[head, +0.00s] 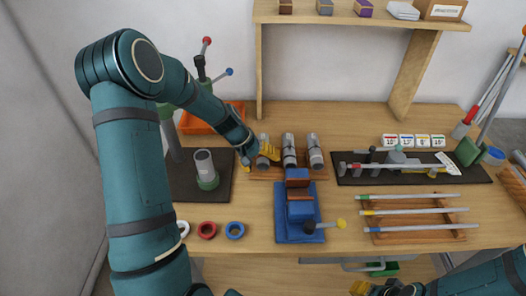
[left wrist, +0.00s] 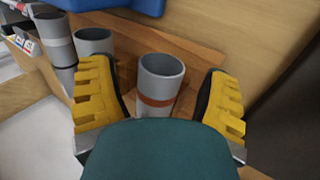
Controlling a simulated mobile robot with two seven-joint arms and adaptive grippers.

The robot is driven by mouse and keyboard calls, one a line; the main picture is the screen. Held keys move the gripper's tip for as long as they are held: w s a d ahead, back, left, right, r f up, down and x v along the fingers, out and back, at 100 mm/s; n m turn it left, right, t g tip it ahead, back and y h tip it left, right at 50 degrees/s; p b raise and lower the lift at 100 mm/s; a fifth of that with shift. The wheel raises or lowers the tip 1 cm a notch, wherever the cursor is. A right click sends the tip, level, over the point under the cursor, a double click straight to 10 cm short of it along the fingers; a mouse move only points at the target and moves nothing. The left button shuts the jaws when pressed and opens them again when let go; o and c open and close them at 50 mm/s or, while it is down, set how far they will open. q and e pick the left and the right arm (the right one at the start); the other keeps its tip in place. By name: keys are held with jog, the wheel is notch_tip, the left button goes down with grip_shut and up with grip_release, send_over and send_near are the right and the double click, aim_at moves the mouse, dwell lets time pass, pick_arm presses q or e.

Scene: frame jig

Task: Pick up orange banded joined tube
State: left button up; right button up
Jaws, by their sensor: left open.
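The orange banded joined tube (left wrist: 158,85) stands upright in the left wrist view, grey with an orange band around its middle. My left gripper (left wrist: 160,100) is open, with one yellow finger on each side of the tube and a visible gap to both. In the head view my left gripper (head: 258,158) is at the leftmost of three grey tubes and partly covers that tube (head: 263,141). The two other tubes, a middle one (head: 289,150) and a right one (head: 314,152), stand beside it in a wooden holder. My right gripper (head: 374,288) is at the bottom edge, partly cut off.
A blue clamp fixture (head: 300,215) stands in front of the tubes. A grey tube in a green base (head: 206,170) stands left on a dark mat. Red (head: 207,230) and blue (head: 235,231) rings lie in front. A rod rack (head: 415,228) is at right, shelf posts behind.

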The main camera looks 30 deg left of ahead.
pick_arm(q)
grip_shut()
jog(key=shift+r, duration=0.15)
